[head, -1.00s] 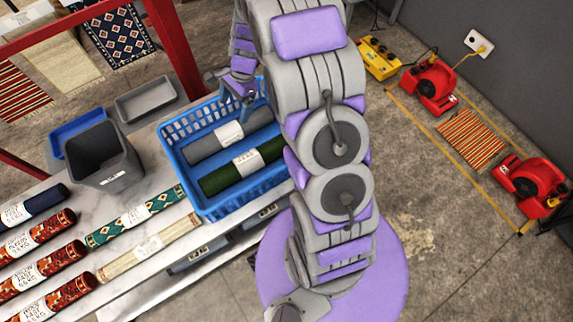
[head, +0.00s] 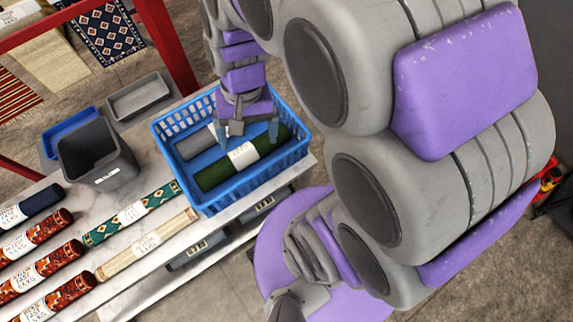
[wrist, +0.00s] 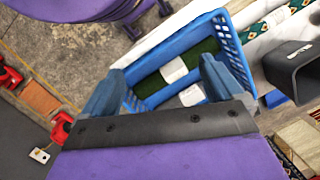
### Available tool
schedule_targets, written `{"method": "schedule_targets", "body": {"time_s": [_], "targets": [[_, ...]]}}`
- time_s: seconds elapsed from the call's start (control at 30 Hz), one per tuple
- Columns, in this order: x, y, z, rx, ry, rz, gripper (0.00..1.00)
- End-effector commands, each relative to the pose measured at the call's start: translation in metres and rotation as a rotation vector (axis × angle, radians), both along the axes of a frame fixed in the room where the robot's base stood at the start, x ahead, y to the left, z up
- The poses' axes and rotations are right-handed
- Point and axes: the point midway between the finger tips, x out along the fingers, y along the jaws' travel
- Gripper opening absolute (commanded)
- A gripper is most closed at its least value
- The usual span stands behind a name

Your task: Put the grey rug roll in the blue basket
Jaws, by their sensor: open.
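The grey rug roll (head: 194,144) with a white label lies inside the blue basket (head: 232,199), on its far side. A dark green rug roll (head: 263,146) lies beside it on the near side. My gripper (head: 248,138) is open above the basket, its fingers pointing down, and partly hides the grey roll. In the wrist view, the open fingers (wrist: 158,86) reach over the basket (wrist: 232,52). The green roll (wrist: 205,50) shows between and beyond them. The grey roll is mostly hidden behind the gripper there; I cannot tell whether the fingers touch anything.
The basket stands on a marble-topped bench with a dark grey bin (head: 93,157), a grey tray (head: 139,97) and a blue tray (head: 68,127). A teal patterned roll (head: 130,213), a cream roll (head: 147,245) and several red rolls lie to the left. A red frame stands behind.

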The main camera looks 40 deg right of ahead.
Motion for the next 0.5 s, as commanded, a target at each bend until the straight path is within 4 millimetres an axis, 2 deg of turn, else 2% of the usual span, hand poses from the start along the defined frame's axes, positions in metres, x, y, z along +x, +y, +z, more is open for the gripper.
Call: {"method": "schedule_targets", "body": {"time_s": [0.1,0.3,0.5], "targets": [[-0.03,-0.001,0.01,-0.019,-0.015,0.11,0.94],[-0.079,-0.006,0.017,-0.05,-0.021,0.282,0.94],[-0.109,-0.012,0.018,-0.069,-0.02,0.392,0.94]]}}
